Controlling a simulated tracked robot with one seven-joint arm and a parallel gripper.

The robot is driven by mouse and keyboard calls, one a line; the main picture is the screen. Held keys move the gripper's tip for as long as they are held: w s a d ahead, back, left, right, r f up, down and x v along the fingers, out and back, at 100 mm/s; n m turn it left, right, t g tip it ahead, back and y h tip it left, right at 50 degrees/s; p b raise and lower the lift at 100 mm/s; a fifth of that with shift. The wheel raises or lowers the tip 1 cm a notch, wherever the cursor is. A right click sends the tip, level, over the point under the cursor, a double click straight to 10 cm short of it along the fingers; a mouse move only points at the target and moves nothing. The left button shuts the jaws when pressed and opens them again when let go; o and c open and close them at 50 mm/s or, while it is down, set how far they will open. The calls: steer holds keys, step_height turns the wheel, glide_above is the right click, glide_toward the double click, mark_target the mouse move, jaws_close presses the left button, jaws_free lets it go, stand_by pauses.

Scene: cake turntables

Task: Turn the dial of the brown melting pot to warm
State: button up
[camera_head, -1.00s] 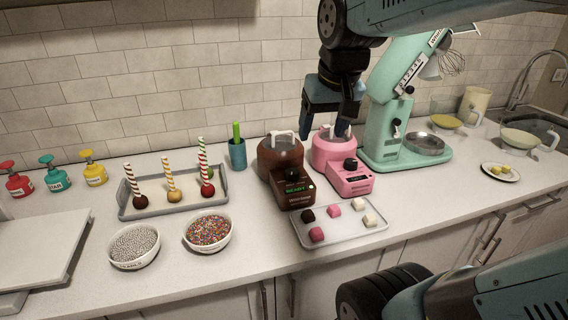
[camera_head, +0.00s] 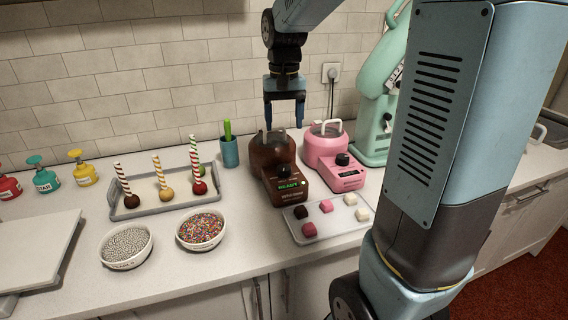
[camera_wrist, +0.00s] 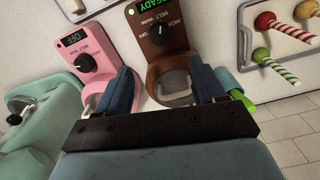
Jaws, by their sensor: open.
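The brown melting pot (camera_head: 270,152) stands on the counter, with a black dial (camera_head: 284,171) and a green READY display on its sloped front. In the wrist view the dial (camera_wrist: 163,38) shows close up, with HIGH, MELT, WARM and OFF lettering around it; I cannot tell exactly where it points. My gripper (camera_head: 284,122) points down over the back of the brown pot, behind the dial. Its fingers (camera_wrist: 162,88) are apart, with nothing held between them, and the pot's bowl shows between and beyond them. The dial is clear of both fingers.
A pink melting pot (camera_head: 325,150) stands close on the right. A tray of colored cubes (camera_head: 336,230) lies in front. A blue cup (camera_head: 230,153) with a green tool stands at left, near the cake-pop tray (camera_head: 150,211). The mint mixer (camera_head: 374,135) is partly hidden by my arm.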

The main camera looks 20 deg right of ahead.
mark_target(284, 167)
step_height(284, 167, down, 13)
steer(key=shift+f, duration=0.1)
stand_by(0.4)
steer(key=c, duration=1.1)
